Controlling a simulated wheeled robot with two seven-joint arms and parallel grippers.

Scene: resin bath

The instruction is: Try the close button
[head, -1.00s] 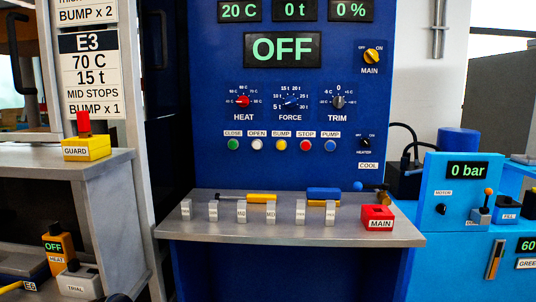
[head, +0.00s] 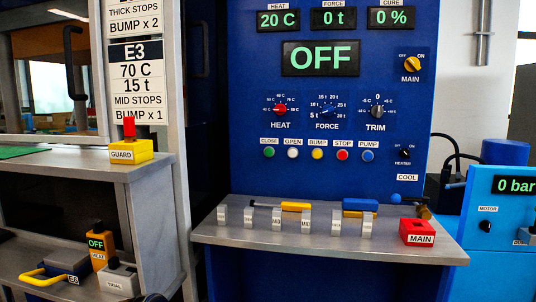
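The green close button (head: 269,152) sits under its CLOSE label at the left end of a button row on the blue control panel (head: 240,100). To its right are the white OPEN (head: 292,153), yellow BUMP (head: 317,154), red STOP (head: 342,155) and blue PUMP (head: 368,156) buttons. The big display (head: 320,58) reads OFF. The small displays above it read 20 C, 0 t and 0 %. The yellow MAIN knob (head: 412,63) is at the panel's upper right. Neither of my grippers shows in the head view.
A grey shelf (head: 340,234) below the panel holds several white blocks, tools and a red MAIN box (head: 417,231). The yellow GUARD box (head: 130,150) with a red lever stands on the left bench. A blue pump unit (head: 510,220) stands at right.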

